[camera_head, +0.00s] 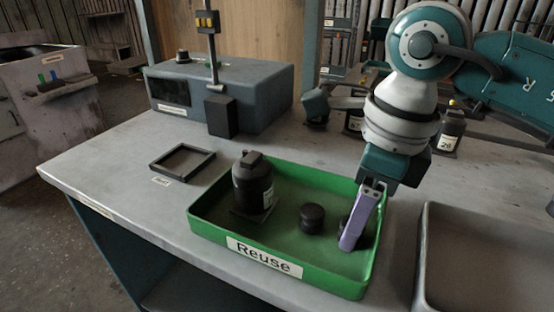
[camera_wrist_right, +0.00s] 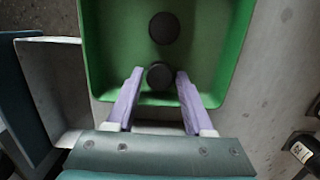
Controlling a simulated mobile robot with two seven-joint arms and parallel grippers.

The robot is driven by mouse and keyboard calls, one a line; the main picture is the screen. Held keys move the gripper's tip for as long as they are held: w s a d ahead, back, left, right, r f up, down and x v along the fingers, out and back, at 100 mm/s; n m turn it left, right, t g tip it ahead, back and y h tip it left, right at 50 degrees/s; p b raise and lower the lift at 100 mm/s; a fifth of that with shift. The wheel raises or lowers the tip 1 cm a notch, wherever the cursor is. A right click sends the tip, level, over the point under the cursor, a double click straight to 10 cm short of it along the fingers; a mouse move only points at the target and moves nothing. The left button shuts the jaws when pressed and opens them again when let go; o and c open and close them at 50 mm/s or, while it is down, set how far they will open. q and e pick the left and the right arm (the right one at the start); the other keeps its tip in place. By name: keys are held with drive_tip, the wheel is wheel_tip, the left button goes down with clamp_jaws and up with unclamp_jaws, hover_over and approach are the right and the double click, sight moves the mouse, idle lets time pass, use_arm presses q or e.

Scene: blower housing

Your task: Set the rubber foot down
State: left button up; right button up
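The green tray labelled Reuse (camera_head: 203,221) stands on the grey bench. My right gripper (camera_head: 350,243) reaches down into its right end with its lilac fingers. In the right wrist view the fingers (camera_wrist_right: 159,73) are open, and a round black rubber foot (camera_wrist_right: 158,77) lies between their tips with a gap on each side. It appears to rest on the tray floor. In the head view the fingers partly hide this foot. A second black foot (camera_head: 312,217) lies to its left in the tray, apart from it. My left gripper is not in view.
A black capped housing (camera_head: 254,184) stands in the tray's left part. A grey bin (camera_head: 480,250) is close to the tray's right. A black square frame (camera_head: 183,161) and a blue-grey box machine (camera_head: 225,95) are behind at left. The bench's front left is clear.

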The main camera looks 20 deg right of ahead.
drive_tip(key=shift+o, duration=1)
wheel_tip(320, 180, up, 12)
drive_tip(key=s, duration=0.1)
drive_tip(key=shift+d+r+p, duration=0.15)
drive_tip(key=shift+d+p, duration=0.3)
